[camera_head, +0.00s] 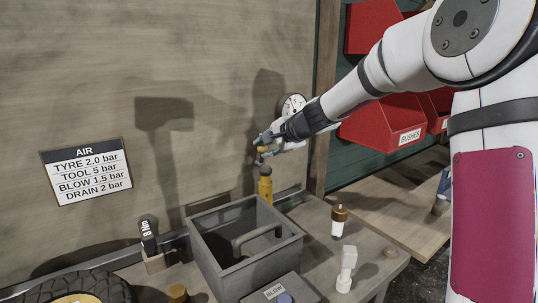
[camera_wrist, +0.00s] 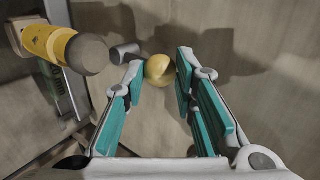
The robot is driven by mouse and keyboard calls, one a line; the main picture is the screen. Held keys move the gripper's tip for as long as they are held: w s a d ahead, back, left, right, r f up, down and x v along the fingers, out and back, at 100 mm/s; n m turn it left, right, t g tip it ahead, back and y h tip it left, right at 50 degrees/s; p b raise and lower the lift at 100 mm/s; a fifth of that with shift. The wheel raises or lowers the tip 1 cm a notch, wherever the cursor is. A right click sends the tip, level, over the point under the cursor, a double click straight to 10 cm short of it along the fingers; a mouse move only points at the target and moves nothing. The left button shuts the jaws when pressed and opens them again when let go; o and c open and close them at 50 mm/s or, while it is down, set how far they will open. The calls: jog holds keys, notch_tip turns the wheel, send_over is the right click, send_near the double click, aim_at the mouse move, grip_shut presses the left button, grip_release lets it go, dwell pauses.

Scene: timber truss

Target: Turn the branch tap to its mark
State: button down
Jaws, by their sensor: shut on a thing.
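My gripper (camera_head: 266,146) reaches in front of the wooden wall, in the middle of the head view. In the wrist view my gripper (camera_wrist: 160,70) has its teal-padded fingers on either side of a rounded yellow knob (camera_wrist: 158,69), which seems to be the branch tap's handle, and is shut on it. A grey cylinder (camera_wrist: 125,53) shows just left of the knob. A yellow cylinder with a dark grey end (camera_wrist: 52,45) stands farther left. In the head view a yellow upright fitting (camera_head: 265,186) is just below my gripper. I cannot make out the tap's mark.
A pressure gauge (camera_head: 292,104) is on the wall behind my arm. An AIR sign (camera_head: 86,171) hangs at left. A grey open box (camera_head: 215,262) with a handle stands on the bench below. Red bins (camera_head: 378,130) are at right. A brown-capped bottle (camera_head: 339,220) stands on the bench.

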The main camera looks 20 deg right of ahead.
jog(key=shift+s+a+f+n+h+b, duration=0.1)
jog(key=shift+a+n+h+b, duration=0.25)
jog(key=shift+b, duration=0.2)
jog(key=c, duration=1.6)
grip_release()
jog(key=shift+o, duration=0.2)
jog(key=v, duration=1.2)
jog(key=shift+s, duration=0.1)
